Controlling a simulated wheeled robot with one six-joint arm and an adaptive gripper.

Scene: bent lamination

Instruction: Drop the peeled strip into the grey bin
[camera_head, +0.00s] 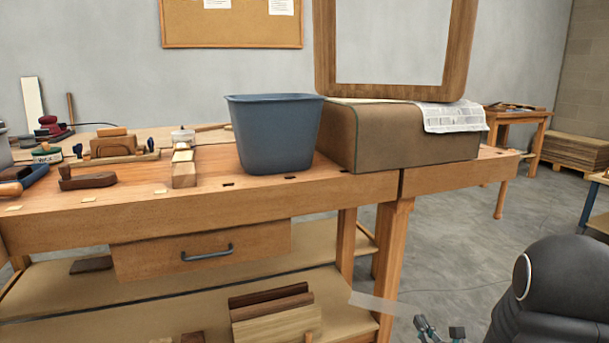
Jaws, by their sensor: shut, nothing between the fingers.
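The blue-grey bin (274,137) stands upright on the wooden workbench, left of the brown curved form. Its opening faces up, and its inside is mostly hidden by the near wall. A pale, thin, see-through strip (373,303) shows in front of the bench leg, low in the picture. I cannot tell what it rests on or whether it touches my gripper. My gripper (438,329) is at the bottom edge, right of the strip and well below the bin. It is shut with nothing held, and partly cut off by the frame.
The workbench (210,208) carries hand tools and wooden blocks at the left. A brown curved form (415,140), with newspaper (451,117) and a wooden frame (464,45) on top, stands right of the bin. Wood pieces (272,312) lie on the lower shelf.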

